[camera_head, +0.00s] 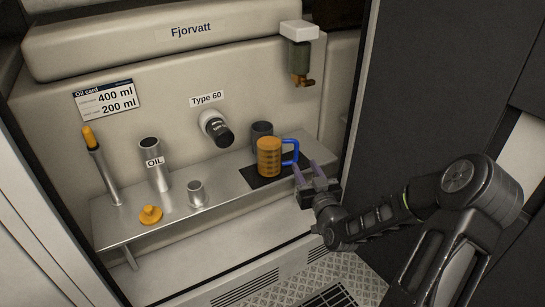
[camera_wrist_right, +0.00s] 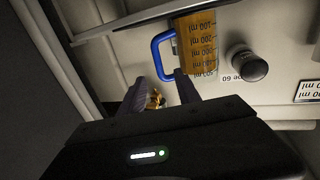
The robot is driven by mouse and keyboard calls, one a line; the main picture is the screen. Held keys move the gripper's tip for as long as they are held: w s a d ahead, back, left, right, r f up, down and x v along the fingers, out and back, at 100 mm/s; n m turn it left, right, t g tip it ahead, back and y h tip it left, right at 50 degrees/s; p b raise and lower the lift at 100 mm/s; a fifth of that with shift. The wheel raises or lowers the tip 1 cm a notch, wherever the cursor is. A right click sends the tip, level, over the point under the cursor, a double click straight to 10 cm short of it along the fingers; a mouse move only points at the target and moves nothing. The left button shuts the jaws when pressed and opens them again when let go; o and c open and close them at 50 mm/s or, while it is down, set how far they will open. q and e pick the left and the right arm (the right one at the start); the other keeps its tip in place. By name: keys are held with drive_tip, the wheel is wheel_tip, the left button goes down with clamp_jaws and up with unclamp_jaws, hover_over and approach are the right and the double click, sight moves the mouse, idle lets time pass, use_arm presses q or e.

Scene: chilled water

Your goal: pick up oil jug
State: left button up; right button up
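The oil jug (camera_head: 268,158) is an amber measuring jug with a blue handle on its right side. It stands upright on a dark mat on the metal shelf. In the right wrist view the jug (camera_wrist_right: 196,45) shows its ml markings upside down, with the blue handle (camera_wrist_right: 157,57) facing my fingers. My right gripper (camera_head: 306,167) is open and empty, just right of the handle. In the wrist view its two fingers (camera_wrist_right: 161,80) are spread, their tips close to the handle. Whether they touch it, I cannot tell. My left gripper is not in view.
A grey cup (camera_head: 261,130) stands behind the jug. A black-tipped Type 60 nozzle (camera_head: 217,129) juts from the wall. A dispenser with a brass tap (camera_head: 300,60) hangs at upper right. An OIL pipe (camera_head: 155,165), a short pipe (camera_head: 197,194) and an orange cap (camera_head: 150,214) are at left.

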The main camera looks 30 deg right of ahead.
sight(297, 150)
drive_tip(key=shift+x, duration=1)
drive_tip(key=x, duration=0.5)
drive_tip(key=shift+w+d, duration=0.1)
drive_tip(key=shift+d, duration=0.05)
drive_tip(key=shift+c, duration=0.2)
clamp_jaws()
idle(0.5)
idle(0.3)
drive_tip(key=shift+r, duration=0.1)
